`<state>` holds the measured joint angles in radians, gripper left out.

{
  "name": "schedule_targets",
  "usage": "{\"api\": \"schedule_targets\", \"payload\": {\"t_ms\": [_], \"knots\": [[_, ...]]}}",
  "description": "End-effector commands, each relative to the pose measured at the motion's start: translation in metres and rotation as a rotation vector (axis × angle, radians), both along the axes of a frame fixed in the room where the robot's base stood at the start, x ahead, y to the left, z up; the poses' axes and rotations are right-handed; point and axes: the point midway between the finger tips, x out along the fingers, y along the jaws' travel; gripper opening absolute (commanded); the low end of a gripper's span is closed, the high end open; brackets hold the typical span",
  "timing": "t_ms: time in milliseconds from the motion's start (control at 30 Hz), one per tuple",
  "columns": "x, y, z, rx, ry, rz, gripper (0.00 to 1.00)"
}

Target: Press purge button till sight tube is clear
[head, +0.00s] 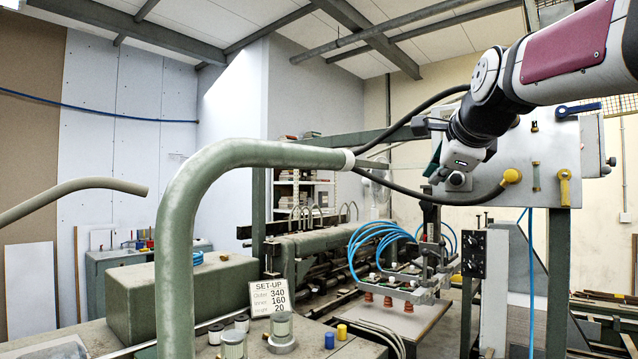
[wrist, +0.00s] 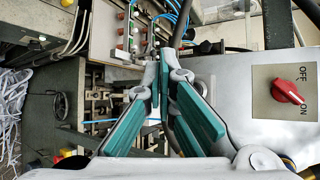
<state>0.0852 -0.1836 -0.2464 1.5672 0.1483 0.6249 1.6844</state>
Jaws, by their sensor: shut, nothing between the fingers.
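My gripper (head: 436,160) is high at the right in the head view, in front of the left part of a pale upright panel (head: 520,150). In the wrist view its teal fingers (wrist: 164,60) meet at the tips, shut and empty. A small upright amber fitting (head: 536,178) on the panel may be the sight tube; its contents are too small to judge. I cannot tell which control is the purge button.
The panel also carries a yellow cable fitting (head: 511,176), a yellow lever (head: 564,178) and a blue lever (head: 578,109). A red OFF/ON switch (wrist: 287,92) is right of the fingers. A thick green pipe (head: 175,230) crosses the foreground. Blue hoses (head: 375,238) hang over the suction frame.

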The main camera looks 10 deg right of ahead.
Motion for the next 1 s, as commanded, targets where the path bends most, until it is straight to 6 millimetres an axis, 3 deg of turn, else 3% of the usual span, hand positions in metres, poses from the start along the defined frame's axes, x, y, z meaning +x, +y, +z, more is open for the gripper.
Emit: {"api": "schedule_targets", "payload": {"t_ms": [500,1000], "knots": [[0.039,-0.049,-0.001,-0.001,0.002,-0.001,0.0],[0.044,-0.056,0.0,-0.002,0.0,0.001,0.0]]}}
